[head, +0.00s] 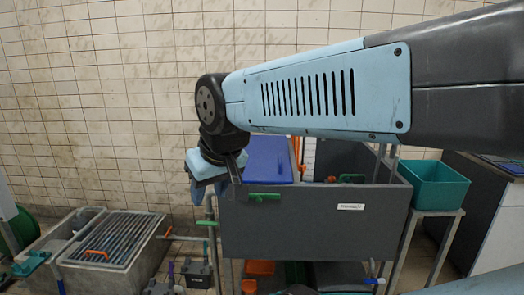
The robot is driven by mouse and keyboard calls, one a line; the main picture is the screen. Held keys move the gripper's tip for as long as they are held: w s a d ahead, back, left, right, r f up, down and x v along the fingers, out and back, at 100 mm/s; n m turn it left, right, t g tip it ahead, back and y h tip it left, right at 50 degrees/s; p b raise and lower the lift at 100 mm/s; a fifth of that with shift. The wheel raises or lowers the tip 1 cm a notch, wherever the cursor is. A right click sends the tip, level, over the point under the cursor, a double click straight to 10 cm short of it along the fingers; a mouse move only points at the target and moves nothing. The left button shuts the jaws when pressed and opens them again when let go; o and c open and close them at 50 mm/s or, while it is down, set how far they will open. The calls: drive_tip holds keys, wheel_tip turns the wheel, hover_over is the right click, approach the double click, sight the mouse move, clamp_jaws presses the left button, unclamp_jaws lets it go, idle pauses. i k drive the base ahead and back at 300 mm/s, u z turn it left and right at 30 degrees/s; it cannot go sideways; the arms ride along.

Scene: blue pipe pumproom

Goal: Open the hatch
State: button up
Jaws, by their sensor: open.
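A grey box-like tank (300,228) stands ahead in the head view, with a small white label on its front. A blue panel (267,158), which looks like the hatch, lies at the tank's top left, tilted back. A green handle (264,196) sits at the tank's upper front edge, just below the blue panel. My gripper (213,178) points down at the left of the panel, near the tank's left corner. Its jaws are open and nothing shows between them. My arm hides part of the area behind, and I cannot tell whether the gripper touches the tank.
A teal bin (438,185) stands on a metal stand at the right. A concrete basin (115,240) with a grating and an orange handle is at the lower left. A second green handle (351,178) is at the tank's back right. Pipes and small boxes crowd the floor below.

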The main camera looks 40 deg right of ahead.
sight(269, 162)
drive_tip(key=z, duration=0.5)
drive_tip(key=i, duration=1)
drive_tip(key=z, duration=0.8)
drive_tip(key=k, duration=0.9)
drive_tip(key=z, duration=0.2)
drive_tip(key=i, duration=0.9)
drive_tip(key=u, duration=0.1)
